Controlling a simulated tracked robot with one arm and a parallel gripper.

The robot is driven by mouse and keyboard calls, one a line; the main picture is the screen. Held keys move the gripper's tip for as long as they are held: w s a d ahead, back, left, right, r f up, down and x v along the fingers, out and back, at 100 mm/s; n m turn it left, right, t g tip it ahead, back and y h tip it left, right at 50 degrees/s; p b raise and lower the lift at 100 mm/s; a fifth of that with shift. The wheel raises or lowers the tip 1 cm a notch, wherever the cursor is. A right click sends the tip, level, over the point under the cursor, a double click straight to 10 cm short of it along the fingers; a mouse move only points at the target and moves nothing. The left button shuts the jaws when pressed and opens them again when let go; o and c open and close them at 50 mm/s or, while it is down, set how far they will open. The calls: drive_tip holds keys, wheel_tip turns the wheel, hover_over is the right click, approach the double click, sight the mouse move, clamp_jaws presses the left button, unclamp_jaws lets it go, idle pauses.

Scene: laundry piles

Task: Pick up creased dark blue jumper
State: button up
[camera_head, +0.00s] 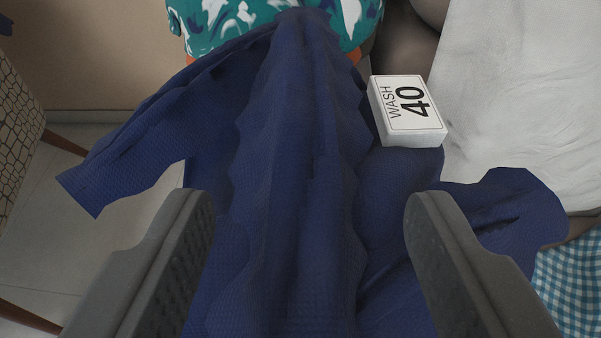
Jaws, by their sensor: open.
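The creased dark blue jumper (290,150) fills the middle of the view, draped in long folds. One sleeve (125,150) spreads to the left and another part (520,205) spreads to the right. My gripper (310,210) is open, with one finger on each side of the jumper's central folds. Nothing is seen pinched between the fingers. I cannot tell whether the fingers touch the cloth. The jumper's near end runs out of the bottom of the view.
A white "WASH 40" block (408,108) rests on the jumper's right side. Teal patterned cloth (215,25) lies behind, white cloth (520,90) at right, blue checked cloth (570,285) at lower right. A patterned chair (15,130) stands at left above pale floor (60,235).

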sight(299, 188)
drive_tip(key=shift+a+f+b+x, duration=0.1)
drive_tip(key=shift+b+x, duration=0.1)
drive_tip(key=shift+x, duration=0.7)
drive_tip(key=shift+a+f+b+x, duration=0.1)
drive_tip(key=shift+f+b+x, duration=0.1)
drive_tip(key=shift+x, duration=0.7)
drive_tip(key=shift+f+b+x, duration=0.1)
drive_tip(key=shift+b+x, duration=0.1)
drive_tip(key=shift+x, duration=0.75)
drive_tip(key=shift+r, duration=0.1)
clamp_jaws()
